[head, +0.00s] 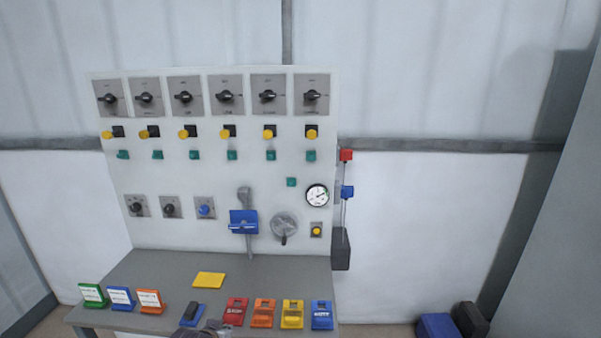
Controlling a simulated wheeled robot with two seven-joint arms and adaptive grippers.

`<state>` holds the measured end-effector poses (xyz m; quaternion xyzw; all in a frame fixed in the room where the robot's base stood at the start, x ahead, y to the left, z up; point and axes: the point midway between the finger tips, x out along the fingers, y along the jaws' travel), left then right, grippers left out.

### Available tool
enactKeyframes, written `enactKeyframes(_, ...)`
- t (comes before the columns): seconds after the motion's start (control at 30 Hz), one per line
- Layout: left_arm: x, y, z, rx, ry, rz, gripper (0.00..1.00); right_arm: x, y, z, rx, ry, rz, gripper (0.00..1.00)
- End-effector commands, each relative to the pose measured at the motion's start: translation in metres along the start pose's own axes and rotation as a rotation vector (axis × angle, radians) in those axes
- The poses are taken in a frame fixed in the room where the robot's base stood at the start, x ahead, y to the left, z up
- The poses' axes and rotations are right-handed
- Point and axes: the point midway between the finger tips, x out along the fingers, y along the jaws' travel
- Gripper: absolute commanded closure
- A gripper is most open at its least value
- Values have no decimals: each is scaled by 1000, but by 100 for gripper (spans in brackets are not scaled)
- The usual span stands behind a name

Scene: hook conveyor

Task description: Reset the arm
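A small grey and dark shape (208,328) shows at the bottom edge of the picture, by a blue block on the bench. It is cut off and too small to tell what it is. The grey bench (235,265) stands in front of a white control panel (170,180).
The panel carries rotary switches, buttons, a gauge (317,195) and a blue holder (243,222) with a grey tool. Green, blue and orange card stands (149,301), a yellow plate (209,280) and several coloured blocks (263,313) line the bench. A blue box (436,326) sits on the floor at right.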

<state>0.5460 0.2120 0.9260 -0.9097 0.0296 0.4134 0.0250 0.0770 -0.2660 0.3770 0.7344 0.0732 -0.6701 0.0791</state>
Motion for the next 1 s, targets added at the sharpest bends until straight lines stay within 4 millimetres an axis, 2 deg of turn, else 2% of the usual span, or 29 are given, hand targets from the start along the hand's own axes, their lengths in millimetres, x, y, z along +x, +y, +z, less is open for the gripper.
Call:
enactKeyframes(0.1, -15, 2, 32, 12, -61, 4, 100, 0, 0, 0, 0, 0, 0, 60)
enactKeyframes(0.5, -74, 5, 120, 53, -255, 17, 100, 0, -2, 0, 1, 0, -2, 60)
enactKeyframes(0.7, -96, 5, 146, 67, -317, 24, 100, 0, -4, -1, 2, 1, -4, 60)
enactKeyframes(1.0, -118, 6, 168, 79, -374, 30, 100, 0, -4, -1, 2, 1, -4, 60)
